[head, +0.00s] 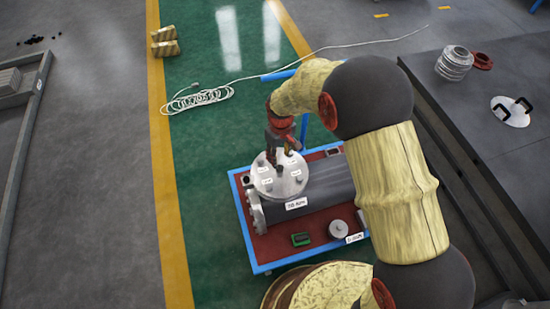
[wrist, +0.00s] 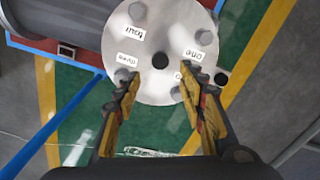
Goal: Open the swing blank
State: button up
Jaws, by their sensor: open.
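The swing blank (head: 281,183) is a pale round metal disc with labelled bolts around its face, at the left end of the grey flanged shell (head: 325,190). In the wrist view the blank (wrist: 165,30) faces the camera, with a dark round spot at its centre and labels such as "one" and "four". My gripper (head: 281,152) is over the blank's far part in the head view. In the wrist view my gripper (wrist: 160,88) is open, its yellow-padded fingers apart over the blank's lower part near two bolts.
The shell lies on a red-topped, blue-edged stand (head: 243,210) with a small green block (head: 301,239) and a round grey part (head: 339,229). A dark platform (head: 475,110) lies right. A coiled white cable (head: 200,99) lies on the green floor. Floor left of the stand is clear.

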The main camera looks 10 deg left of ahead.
aim_at(280, 167)
jog(key=shift+s+d, duration=0.1)
notch_tip(280, 167, down, 8)
jog(key=b, duration=0.2)
jog(key=shift+r+b, duration=0.15)
jog(key=shift+b, duration=0.25)
jog(key=shift+c, duration=1.4)
jog(key=c, duration=0.8)
